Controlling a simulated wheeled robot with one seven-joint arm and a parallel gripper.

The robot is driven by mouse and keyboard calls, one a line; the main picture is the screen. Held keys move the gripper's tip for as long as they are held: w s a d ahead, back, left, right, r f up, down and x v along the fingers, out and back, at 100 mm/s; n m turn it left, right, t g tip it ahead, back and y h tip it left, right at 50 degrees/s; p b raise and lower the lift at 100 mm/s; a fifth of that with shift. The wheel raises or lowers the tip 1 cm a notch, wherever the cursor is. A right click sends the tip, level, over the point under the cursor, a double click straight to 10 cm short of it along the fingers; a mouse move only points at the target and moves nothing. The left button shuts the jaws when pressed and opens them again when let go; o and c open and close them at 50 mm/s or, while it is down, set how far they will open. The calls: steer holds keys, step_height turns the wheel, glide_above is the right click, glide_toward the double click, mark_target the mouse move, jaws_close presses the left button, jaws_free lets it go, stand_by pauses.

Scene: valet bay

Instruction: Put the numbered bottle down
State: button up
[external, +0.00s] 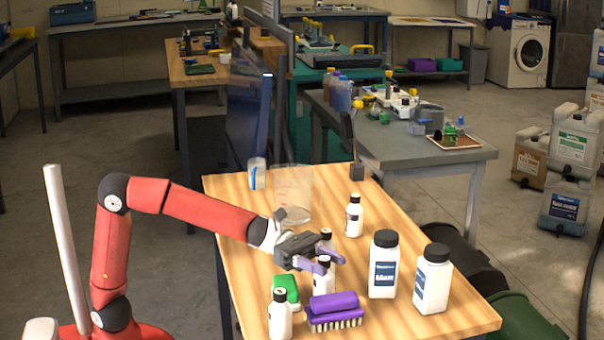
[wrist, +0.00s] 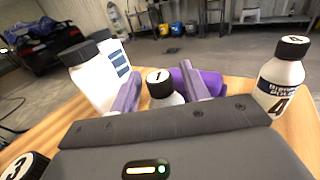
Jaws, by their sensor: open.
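The numbered bottle (wrist: 166,97), small and white with a black cap marked 1, is between my gripper's purple fingers in the wrist view. My gripper (external: 335,262) is open over the table, its fingers on either side of this bottle near the cap. In the external view the bottle (external: 322,283) appears upright on the wooden table (external: 430,322), partly hidden by the fingers. Bottle 4 (wrist: 280,78) stands to the right in the wrist view. A cap marked 3 (wrist: 24,167) shows at the lower left. I cannot tell whether the fingers touch bottle 1.
Two large white bottles (external: 383,272) (external: 432,282) stand to the right of my gripper. A purple brush (external: 335,312), a green brush (external: 287,289) and a small white bottle (external: 280,318) are near the front. A clear beaker (external: 293,190) and another small bottle (external: 354,217) stand farther back.

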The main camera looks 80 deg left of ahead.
steer(key=shift+r, duration=0.15)
steer(key=b+v, duration=0.1)
steer(key=v, duration=1.1)
